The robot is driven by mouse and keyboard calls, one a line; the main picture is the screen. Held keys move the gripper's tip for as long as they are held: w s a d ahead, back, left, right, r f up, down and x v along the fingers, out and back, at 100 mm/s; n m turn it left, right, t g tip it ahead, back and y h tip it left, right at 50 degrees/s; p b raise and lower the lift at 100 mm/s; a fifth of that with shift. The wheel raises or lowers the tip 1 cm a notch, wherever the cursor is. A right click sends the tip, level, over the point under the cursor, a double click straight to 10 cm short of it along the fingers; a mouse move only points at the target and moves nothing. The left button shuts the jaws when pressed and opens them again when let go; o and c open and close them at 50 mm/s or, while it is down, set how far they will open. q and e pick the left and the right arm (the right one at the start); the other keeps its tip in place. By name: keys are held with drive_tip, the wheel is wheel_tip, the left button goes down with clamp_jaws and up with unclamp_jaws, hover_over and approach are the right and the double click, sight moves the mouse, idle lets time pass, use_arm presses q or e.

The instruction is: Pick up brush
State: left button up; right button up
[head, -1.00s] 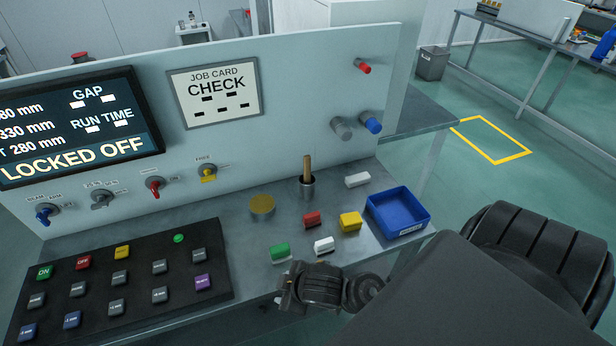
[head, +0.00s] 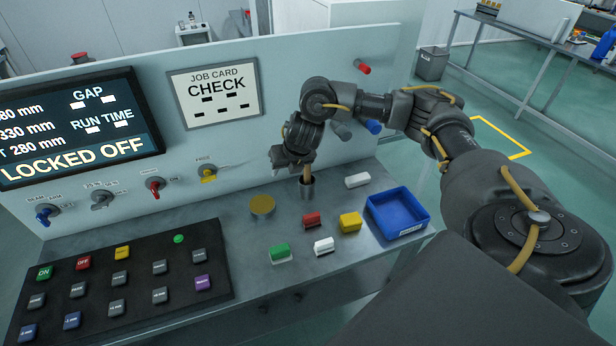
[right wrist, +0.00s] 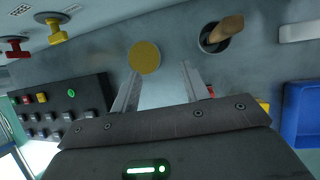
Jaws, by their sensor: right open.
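The brush shows as a wooden handle (head: 308,173) standing in a small metal cup (head: 308,190) on the bench; its lower end is hidden in the cup. In the right wrist view the handle (right wrist: 226,33) leans out of the cup (right wrist: 208,42), beyond and to the right of the fingers. My right gripper (head: 289,163) is above the bench, close to the handle's upper part in the head view. In the right wrist view its fingers (right wrist: 160,80) are apart with nothing between them. My left gripper is not in view.
A brass disc (head: 262,206) lies left of the cup. Red (head: 312,220), yellow (head: 350,222), green (head: 280,251) and white blocks (head: 324,246) lie in front. A blue tray (head: 425,218) stands at right, a button panel (head: 135,262) at left. The upright panel (head: 290,90) rises behind.

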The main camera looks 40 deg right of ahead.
drive_tip(key=g+h, duration=0.1)
approach(307, 167)
drive_tip(key=w, duration=0.1)
drive_tip(key=x, duration=1.1)
drive_tip(key=shift+s+d+b, duration=0.25)
drive_tip(key=shift+s+b, duration=0.05)
clamp_jaws()
